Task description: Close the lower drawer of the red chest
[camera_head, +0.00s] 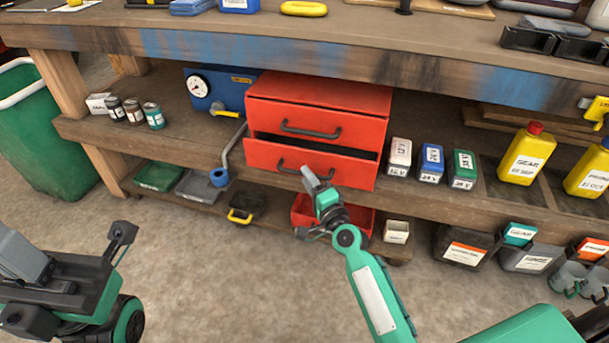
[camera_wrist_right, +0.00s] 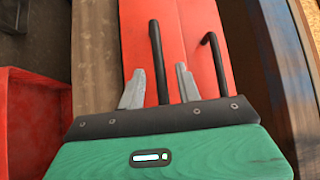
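The red chest (camera_head: 318,98) stands on the bench's lower shelf, with two drawers and dark bar handles. Its lower drawer (camera_head: 350,168) stands partly out, with a dark gap above its front. The upper drawer (camera_head: 275,118) looks shut. My right gripper (camera_head: 314,182) is at the lower drawer's front, by its handle (camera_head: 290,168). In the right wrist view, the gripper's (camera_wrist_right: 160,88) fingers are apart, one on each side of the lower handle (camera_wrist_right: 156,55); contact is unclear. My left gripper (camera_head: 45,262) is at the lower left, away from the chest; its finger opening is unclear.
A red bin (camera_head: 362,218) sits below the drawer, behind my right arm. Small labelled boxes (camera_head: 431,163) and yellow bottles (camera_head: 524,155) stand right of the chest. A blue gauge box (camera_head: 228,88) is at its left. The floor in front is clear.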

